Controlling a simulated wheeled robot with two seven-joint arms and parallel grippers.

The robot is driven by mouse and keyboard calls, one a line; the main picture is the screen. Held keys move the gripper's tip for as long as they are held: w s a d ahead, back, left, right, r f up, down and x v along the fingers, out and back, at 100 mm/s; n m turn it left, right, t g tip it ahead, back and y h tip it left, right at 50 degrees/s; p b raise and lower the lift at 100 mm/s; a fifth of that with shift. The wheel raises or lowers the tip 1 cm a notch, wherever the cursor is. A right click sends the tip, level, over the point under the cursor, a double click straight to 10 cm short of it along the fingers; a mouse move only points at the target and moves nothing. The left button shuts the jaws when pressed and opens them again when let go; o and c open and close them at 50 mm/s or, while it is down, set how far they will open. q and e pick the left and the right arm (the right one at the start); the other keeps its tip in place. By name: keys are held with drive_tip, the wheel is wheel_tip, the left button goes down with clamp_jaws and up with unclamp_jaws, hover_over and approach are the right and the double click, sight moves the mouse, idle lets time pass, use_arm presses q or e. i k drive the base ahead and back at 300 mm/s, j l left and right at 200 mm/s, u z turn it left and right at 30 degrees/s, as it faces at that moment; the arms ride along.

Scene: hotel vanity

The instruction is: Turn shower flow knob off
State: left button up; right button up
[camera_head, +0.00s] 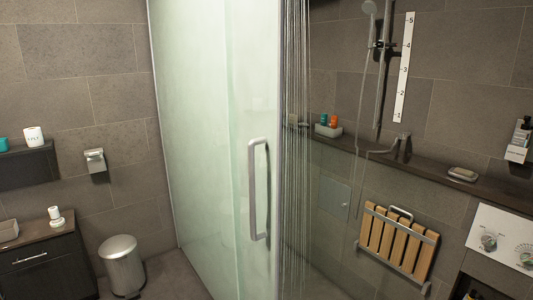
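A pale control panel (509,229) is on the right edge of the view, below the dark ledge. It carries a round knob with a dial (489,241) on its left part. A second round knob with a dial (525,254) sits at the picture's edge and is partly cut off. The markings are too small to read, so I cannot tell which knob is the flow knob. Thin vertical streaks of water (297,130) fall beside the glass door's edge. Neither of my grippers is in view.
A frosted glass shower door (205,130) with a metal handle (258,189) fills the middle. A wooden slatted fold seat (397,243) is on the wall left of the panel. A ledge (430,163) holds toiletries. A bin (123,264) and dark cabinet (45,268) stand left.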

sight(487, 239)
drive_tip(key=i+j+z, duration=0.5)
drive_tip(key=i+j, duration=0.15)
drive_tip(key=i+l+z, duration=0.1)
drive_tip(key=z, duration=0.35)
drive_tip(key=i+l+z, duration=0.1)
drive_tip(key=z, duration=0.3)
drive_tip(key=i+z, duration=0.2)
drive_tip(key=z, duration=0.25)
drive_tip(key=i, duration=2.1)
drive_tip(key=k+j, duration=0.1)
drive_tip(key=k, duration=0.8)
drive_tip(key=k+j+u, duration=0.1)
drive_tip(key=k+u, duration=0.3)
drive_tip(key=k+j+u, duration=0.15)
drive_tip(key=u, duration=0.2)
drive_tip(key=k+j+u, duration=0.4)
drive_tip(key=l+u, duration=0.1)
drive_tip(key=u, duration=0.35)
drive_tip(key=l+u, duration=0.1)
drive_tip(key=u, duration=0.35)
drive_tip(key=l+u, duration=0.15)
drive_tip(key=u, duration=0.3)
drive_tip(key=i+z, duration=0.2)
drive_tip(key=k, duration=0.1)
